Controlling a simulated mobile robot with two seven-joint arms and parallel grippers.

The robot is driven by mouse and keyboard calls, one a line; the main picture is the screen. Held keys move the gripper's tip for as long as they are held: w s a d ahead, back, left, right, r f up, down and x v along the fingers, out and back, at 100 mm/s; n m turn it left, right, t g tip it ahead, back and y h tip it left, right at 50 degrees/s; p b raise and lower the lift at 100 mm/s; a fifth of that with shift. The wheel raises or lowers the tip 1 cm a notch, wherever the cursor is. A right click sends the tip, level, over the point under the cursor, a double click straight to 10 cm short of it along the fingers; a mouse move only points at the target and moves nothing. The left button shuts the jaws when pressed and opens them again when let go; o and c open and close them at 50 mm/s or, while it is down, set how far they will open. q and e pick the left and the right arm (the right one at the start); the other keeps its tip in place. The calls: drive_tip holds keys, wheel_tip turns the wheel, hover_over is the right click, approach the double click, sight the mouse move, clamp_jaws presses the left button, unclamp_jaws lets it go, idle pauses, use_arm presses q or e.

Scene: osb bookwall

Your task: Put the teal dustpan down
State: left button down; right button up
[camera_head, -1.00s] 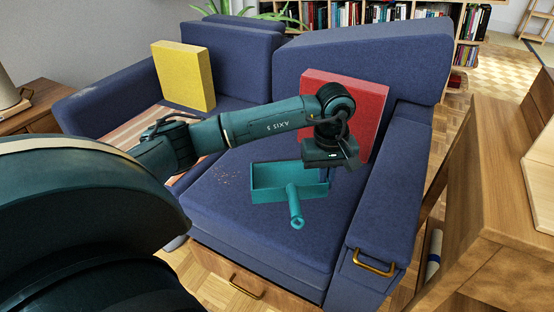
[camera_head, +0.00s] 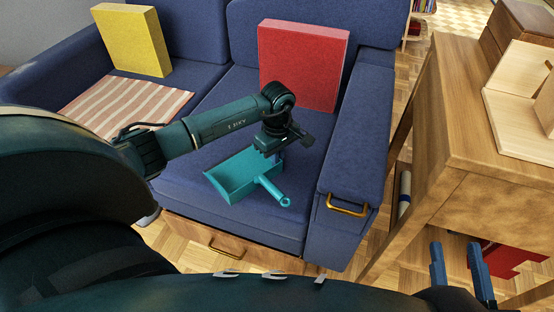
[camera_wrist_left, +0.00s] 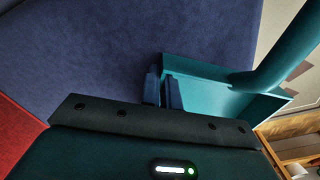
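The teal dustpan (camera_head: 232,180) is at the blue sofa's right seat, tray to the left and handle toward the front right. It also shows in the left wrist view (camera_wrist_left: 225,98). My left gripper (camera_head: 277,157) is at its far right side. In the left wrist view, my left gripper's fingers (camera_wrist_left: 163,92) stand close together with the teal wall between them. I cannot tell whether the pan touches the cushion or hangs just above it. My right gripper (camera_head: 461,268) is at the lower right, fingers apart and empty.
The sofa seat (camera_head: 185,187) is free around the pan. A red cushion (camera_head: 305,62) and a yellow cushion (camera_head: 132,38) lean on the backrest. A striped cloth (camera_head: 130,105) lies on the left seat. A wooden desk (camera_head: 450,110) stands at the right.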

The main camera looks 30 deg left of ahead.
use_arm(q)
drive_tip(key=shift+r, duration=0.1)
drive_tip(key=shift+f, duration=0.2)
drive_tip(key=c, duration=1.6)
unclamp_jaws()
drive_tip(key=shift+c, duration=0.2)
use_arm(e)
drive_tip(key=shift+r, duration=0.2)
use_arm(q)
drive_tip(key=shift+r, duration=0.2)
wheel_tip(320, 180, up, 12)
drive_tip(key=p, duration=0.4)
use_arm(e)
drive_tip(key=shift+s+d+f+n+h, duration=0.1)
drive_tip(key=shift+s+d+n+h, duration=0.1)
drive_tip(key=shift+d+n+h, duration=0.25)
use_arm(q)
drive_tip(key=shift+s, duration=0.1)
use_arm(e)
drive_tip(key=shift+s+g, duration=0.1)
drive_tip(key=shift+g, duration=0.2)
